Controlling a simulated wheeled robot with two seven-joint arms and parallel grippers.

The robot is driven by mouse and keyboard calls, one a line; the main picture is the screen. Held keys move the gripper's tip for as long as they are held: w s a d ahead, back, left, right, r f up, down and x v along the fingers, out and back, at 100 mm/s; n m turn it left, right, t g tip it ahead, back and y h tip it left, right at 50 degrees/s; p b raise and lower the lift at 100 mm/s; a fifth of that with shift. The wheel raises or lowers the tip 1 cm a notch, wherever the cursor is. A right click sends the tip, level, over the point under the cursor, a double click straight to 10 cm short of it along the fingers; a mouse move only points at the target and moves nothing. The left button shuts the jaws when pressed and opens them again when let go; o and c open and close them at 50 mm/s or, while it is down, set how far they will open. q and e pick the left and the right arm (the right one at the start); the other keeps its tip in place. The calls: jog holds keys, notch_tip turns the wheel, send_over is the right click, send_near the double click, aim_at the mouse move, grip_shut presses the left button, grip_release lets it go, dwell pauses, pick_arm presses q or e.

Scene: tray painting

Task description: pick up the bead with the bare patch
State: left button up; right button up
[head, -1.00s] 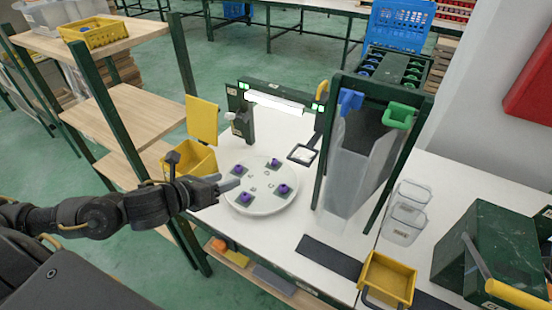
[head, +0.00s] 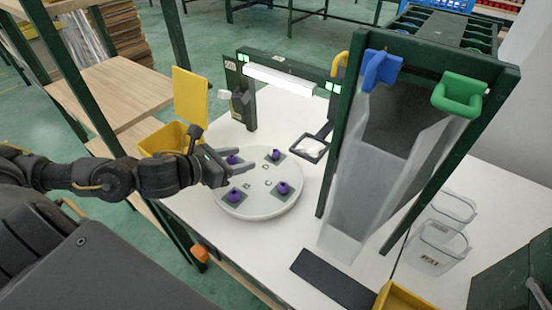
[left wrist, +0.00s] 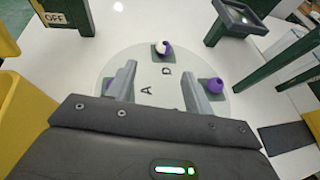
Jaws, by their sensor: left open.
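A round white turntable (head: 262,211) carries several purple beads on dark square pads. In the left wrist view, the bead with the bare patch (left wrist: 163,47) shows a white area on its left side and purple on its right. It lies beyond my fingertips, apart from them. It appears to be the back bead (head: 275,155) in the head view, where its patch does not show. A purple bead (left wrist: 215,86) sits to the right of my fingers. My left gripper (head: 258,174) is open and empty, reaching over the turntable's left part; its open fingers show in the left wrist view (left wrist: 161,78). My right gripper is not in view.
A lamp frame (head: 282,82) stands behind the turntable, with a framed magnifier (head: 311,148) at its right. A clear chute (head: 365,190) in a green frame stands further right. A yellow bin (head: 168,139) is behind my left arm.

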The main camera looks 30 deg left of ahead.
aim_at(272, 153)
pick_arm(q)
jog(key=shift+f, duration=0.1)
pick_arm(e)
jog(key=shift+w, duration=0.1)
pick_arm(q)
jog(key=shift+w+d+f, duration=0.1)
jog(key=shift+w+d, duration=0.05)
jog(key=shift+w, duration=0.25)
jog(key=shift+x, duration=1.05)
jog(key=shift+w+d+f, duration=0.15)
jog(key=shift+w+d, duration=0.05)
jog(key=shift+w, duration=0.4)
jog(key=shift+w+d+f+p, duration=0.25)
jog(key=shift+w+f+p, duration=0.1)
jog(key=shift+w, duration=0.15)
jog(key=x, duration=0.2)
jog(key=p+x, duration=0.1)
jog(key=x, duration=0.1)
jog(key=shift+d, duration=0.45)
jog(key=shift+w+d+f, duration=0.1)
jog(key=shift+w+f, duration=0.1)
jog(key=shift+w, duration=0.2)
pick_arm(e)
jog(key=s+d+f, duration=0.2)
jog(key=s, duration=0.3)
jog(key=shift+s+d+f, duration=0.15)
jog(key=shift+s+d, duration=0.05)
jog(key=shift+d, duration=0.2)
